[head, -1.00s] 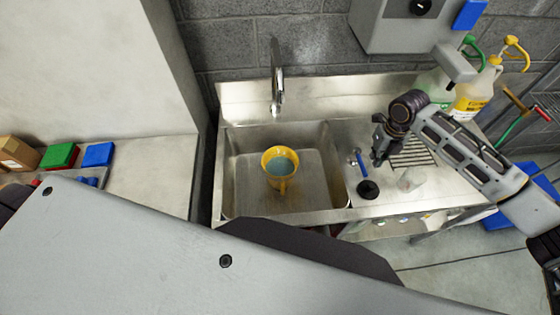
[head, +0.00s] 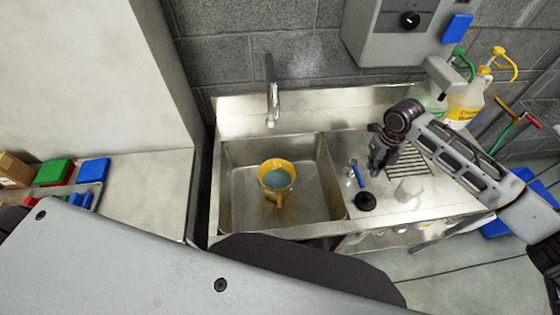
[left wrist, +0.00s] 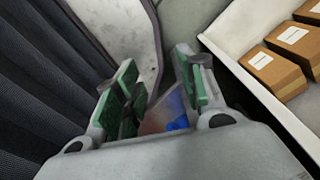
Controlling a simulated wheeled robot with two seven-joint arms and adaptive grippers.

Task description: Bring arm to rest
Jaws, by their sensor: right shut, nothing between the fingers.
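My right gripper (head: 377,166) hangs over the drainboard beside the sink, fingers pointing down. It is shut with nothing in it. Its arm comes in from the right edge of the head view. My left gripper (left wrist: 158,98) shows in the left wrist view with its green-padded fingers spread apart. A blurred greyish and blue shape shows behind and between them, and I cannot tell exactly what it is. The left gripper is not visible in the head view.
A yellow container (head: 276,180) of bluish liquid stands in the steel sink (head: 238,205). A blue-handled tool (head: 357,173) and a black round piece (head: 365,201) lie near my right gripper. Jugs (head: 464,105) stand behind the arm. Cardboard boxes (left wrist: 274,69) sit at right in the left wrist view.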

